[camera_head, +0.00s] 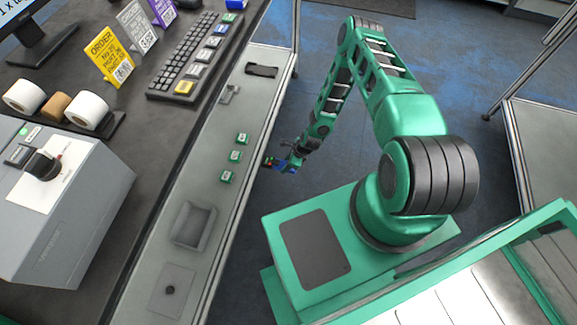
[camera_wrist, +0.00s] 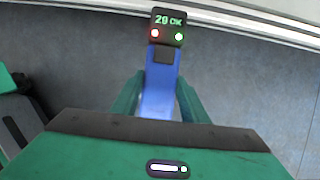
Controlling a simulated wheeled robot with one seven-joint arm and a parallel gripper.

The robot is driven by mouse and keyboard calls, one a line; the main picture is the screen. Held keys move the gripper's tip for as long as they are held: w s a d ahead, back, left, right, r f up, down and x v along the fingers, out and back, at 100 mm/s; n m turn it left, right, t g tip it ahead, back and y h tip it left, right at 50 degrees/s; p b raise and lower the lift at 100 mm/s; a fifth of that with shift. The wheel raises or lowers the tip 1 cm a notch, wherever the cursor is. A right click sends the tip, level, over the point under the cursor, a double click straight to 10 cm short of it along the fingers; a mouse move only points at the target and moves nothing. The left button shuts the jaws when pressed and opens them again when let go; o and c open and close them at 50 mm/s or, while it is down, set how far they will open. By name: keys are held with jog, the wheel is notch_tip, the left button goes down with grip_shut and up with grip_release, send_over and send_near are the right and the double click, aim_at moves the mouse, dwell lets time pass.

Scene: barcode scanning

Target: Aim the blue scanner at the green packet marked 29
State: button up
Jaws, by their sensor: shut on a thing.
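My gripper (camera_wrist: 157,98) is shut on the blue scanner (camera_wrist: 161,78), with a finger on each side of its handle. The scanner's dark head (camera_wrist: 168,27) has a small screen that reads "29 OK", with a red light at left and a green light at right. In the head view my gripper (camera_head: 291,161) holds the scanner beside the counter's right edge. Three green packets (camera_head: 243,138) (camera_head: 235,156) (camera_head: 227,177) lie in a row on the grey counter strip, left of the scanner. Their marks are too small to read, so I cannot tell which is 29.
The grey strip (camera_head: 212,130) also has a shallow tray (camera_head: 194,225) and a dark item (camera_head: 262,70). A keyboard (camera_head: 190,55), signs (camera_head: 108,58), paper rolls (camera_head: 55,104) and a grey machine (camera_head: 65,205) stand on the dark counter.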

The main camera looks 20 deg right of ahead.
notch_tip(320, 180, up, 10)
dwell(0.3)
dwell(1.2)
jog(key=shift+w+r, duration=0.1)
